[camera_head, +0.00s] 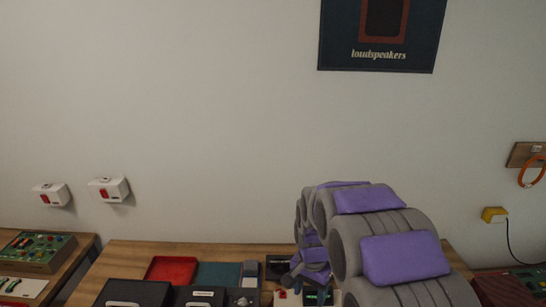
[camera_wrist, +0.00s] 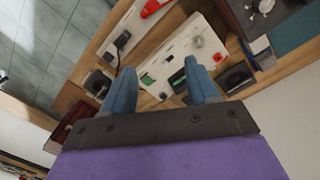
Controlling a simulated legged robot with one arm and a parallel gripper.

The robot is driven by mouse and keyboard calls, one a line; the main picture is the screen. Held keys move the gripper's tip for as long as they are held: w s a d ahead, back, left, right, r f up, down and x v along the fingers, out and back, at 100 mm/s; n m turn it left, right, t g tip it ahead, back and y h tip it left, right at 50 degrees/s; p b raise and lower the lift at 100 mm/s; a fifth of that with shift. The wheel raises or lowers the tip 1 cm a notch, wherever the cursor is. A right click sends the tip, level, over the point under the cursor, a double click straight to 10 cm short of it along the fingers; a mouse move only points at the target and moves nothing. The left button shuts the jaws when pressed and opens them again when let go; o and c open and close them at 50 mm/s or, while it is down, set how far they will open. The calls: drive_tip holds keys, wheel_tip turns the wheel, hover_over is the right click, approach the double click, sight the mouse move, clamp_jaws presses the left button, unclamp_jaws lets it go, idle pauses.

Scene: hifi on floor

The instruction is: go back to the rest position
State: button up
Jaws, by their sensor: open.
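My gripper (camera_wrist: 160,92) shows in the wrist view with its two blue fingers apart and nothing between them. Beyond the fingertips lies a white panel (camera_wrist: 187,50) with a green part and a dark slot on a wooden table (camera_wrist: 72,98). I cannot tell the gap between the fingers and the panel.
A red tray (camera_head: 172,269), a teal mat (camera_head: 218,274) and dark boxes (camera_head: 135,293) stand left of my arm. Two white boxes (camera_head: 109,189) hang on the wall. A side table (camera_head: 75,258) stands at far left, and an orange ring (camera_head: 531,172) hangs at right.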

drive_tip(key=s+d+r+n+b, duration=0.1)
drive_tip(key=s+n, duration=0.1)
drive_tip(key=s, duration=0.8)
drive_tip(key=s+d+r+n+b, duration=0.1)
drive_tip(key=s+d+n+b, duration=0.1)
drive_tip(key=s, duration=0.9)
drive_tip(key=s+d+r+n+g+b, duration=0.1)
drive_tip(key=s+r+n, duration=0.1)
drive_tip(key=s, duration=0.9)
drive_tip(key=shift+d+n, duration=0.25)
drive_tip(key=shift+n, duration=0.15)
